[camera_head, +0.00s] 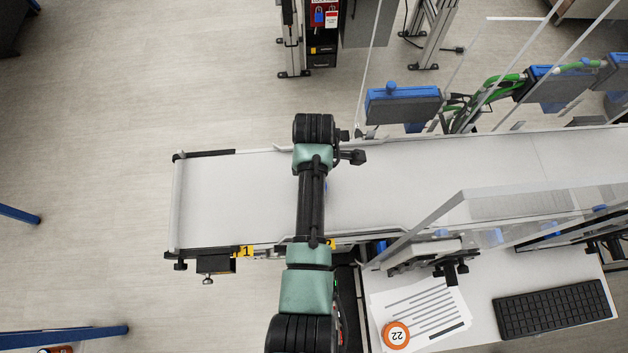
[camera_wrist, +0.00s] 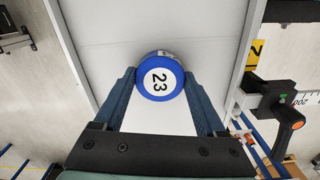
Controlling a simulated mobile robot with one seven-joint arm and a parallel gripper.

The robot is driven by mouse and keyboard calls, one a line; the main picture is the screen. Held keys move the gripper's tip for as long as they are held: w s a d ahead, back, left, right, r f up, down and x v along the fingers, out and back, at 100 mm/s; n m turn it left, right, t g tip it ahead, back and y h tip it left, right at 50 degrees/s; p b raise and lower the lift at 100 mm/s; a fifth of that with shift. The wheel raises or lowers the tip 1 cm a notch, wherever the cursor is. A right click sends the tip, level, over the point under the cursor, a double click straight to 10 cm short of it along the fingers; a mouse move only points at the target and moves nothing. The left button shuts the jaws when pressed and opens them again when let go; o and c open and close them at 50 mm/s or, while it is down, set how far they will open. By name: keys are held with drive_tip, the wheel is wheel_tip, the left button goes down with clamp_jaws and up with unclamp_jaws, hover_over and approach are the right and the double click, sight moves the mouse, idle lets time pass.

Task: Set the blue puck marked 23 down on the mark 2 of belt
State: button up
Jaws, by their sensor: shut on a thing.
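The blue puck marked 23 (camera_wrist: 160,78) has a white top with black digits. It sits between the fingers of my gripper (camera_wrist: 159,90), which is shut on it, over the white belt (camera_wrist: 150,25). I cannot tell whether the puck touches the belt. The yellow mark 2 (camera_wrist: 257,50) is on the belt's side rail, to the right of the puck and slightly higher in the wrist view. In the head view my arm crosses the belt (camera_head: 235,195) and hides nearly all of the gripper and puck. A yellow label (camera_head: 332,244) shows partly beside my arm.
The yellow mark 1 (camera_head: 246,252) is on the near rail, left of my arm. An orange puck marked 22 (camera_head: 396,335) lies on papers near a black keyboard (camera_head: 553,309). A clear guard (camera_head: 480,205) stands over the belt's right part. The belt's left end is bare.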

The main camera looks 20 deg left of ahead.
drive_tip(key=o, duration=1.4)
drive_tip(key=shift+f, duration=0.1)
drive_tip(key=shift+c, duration=0.2)
wheel_tip(320, 180, up, 12)
